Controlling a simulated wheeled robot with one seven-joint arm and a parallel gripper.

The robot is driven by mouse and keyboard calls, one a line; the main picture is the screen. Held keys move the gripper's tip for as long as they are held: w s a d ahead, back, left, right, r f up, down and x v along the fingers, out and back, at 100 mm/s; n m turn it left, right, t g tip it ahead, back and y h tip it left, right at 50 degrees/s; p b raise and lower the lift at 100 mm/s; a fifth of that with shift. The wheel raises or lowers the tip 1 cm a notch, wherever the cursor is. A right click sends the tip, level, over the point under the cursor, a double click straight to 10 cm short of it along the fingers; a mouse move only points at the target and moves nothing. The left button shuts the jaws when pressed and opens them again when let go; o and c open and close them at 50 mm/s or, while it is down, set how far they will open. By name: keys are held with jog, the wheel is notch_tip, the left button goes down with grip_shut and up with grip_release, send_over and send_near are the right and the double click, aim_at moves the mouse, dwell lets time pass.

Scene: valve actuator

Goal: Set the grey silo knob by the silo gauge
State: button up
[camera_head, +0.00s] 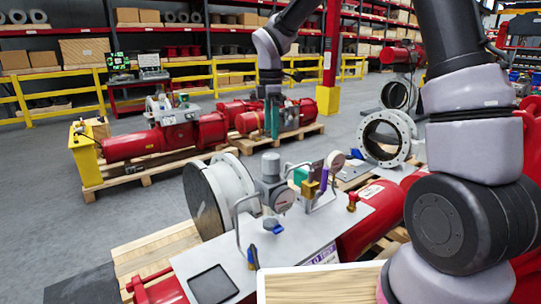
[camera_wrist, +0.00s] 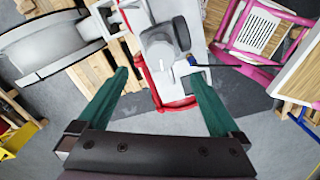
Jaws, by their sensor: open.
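The grey knob (camera_head: 271,166) is the cap on top of a regulator on the red actuator's panel. In the wrist view, the open fingers (camera_wrist: 158,78) are wide apart and empty. The grey knob (camera_wrist: 158,43) shows beyond the fingertips, between their lines. The dark disc beside it may be the gauge, seen from behind or edge-on.
Another red actuator (camera_head: 165,138) lies on a pallet behind. Open floor lies at left.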

aim_at(271, 155)
notch_tip(271, 155, down, 10)
jog(key=shift+f, duration=0.1)
dwell(0.4)
jog(key=c, duration=1.3)
